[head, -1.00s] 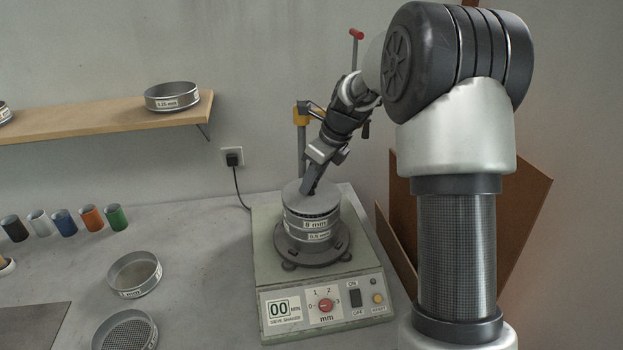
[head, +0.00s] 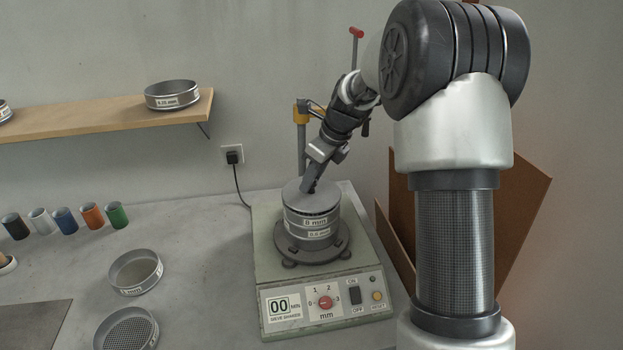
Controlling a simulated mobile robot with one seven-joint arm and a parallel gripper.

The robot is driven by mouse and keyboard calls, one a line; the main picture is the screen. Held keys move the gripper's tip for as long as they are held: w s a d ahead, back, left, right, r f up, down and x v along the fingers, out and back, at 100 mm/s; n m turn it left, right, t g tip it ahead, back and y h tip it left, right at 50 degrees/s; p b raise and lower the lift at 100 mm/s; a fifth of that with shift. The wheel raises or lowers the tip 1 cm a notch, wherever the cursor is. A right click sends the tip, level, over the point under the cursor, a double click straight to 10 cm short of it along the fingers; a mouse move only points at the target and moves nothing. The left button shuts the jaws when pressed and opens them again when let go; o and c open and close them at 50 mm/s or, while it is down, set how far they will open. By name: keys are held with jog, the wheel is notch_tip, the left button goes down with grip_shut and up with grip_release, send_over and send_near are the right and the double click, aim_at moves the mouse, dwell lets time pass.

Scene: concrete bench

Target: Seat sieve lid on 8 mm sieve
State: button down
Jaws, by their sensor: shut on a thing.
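The sieve lid (head: 298,195) is a flat grey disc at the top of the sieve stack on the shaker. The 8 mm sieve (head: 304,222), with its white label, is directly under it, above another labelled sieve. The lid looks level and very close to the sieve's rim; I cannot tell whether it touches all round. My gripper (head: 309,187) comes down from the upper right and is shut on the lid near the middle of its top. The fingertips hide the lid's knob or grip point.
The stack stands on the sieve shaker (head: 264,262), with a post and yellow clamp (head: 302,113) behind it. Two loose sieves (head: 135,272) (head: 127,329) lie on the bench at left. Several coloured cups (head: 64,221) stand farther back. A brown panel (head: 515,220) leans at right.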

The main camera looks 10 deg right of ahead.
jog(key=shift+f, duration=0.55)
dwell(0.4)
jog(key=c, duration=1.4)
grip_release()
jog(key=shift+c, duration=0.2)
jog(key=v, duration=1.7)
jog(key=shift+r, duration=0.2)
jog(key=shift+s, duration=0.1)
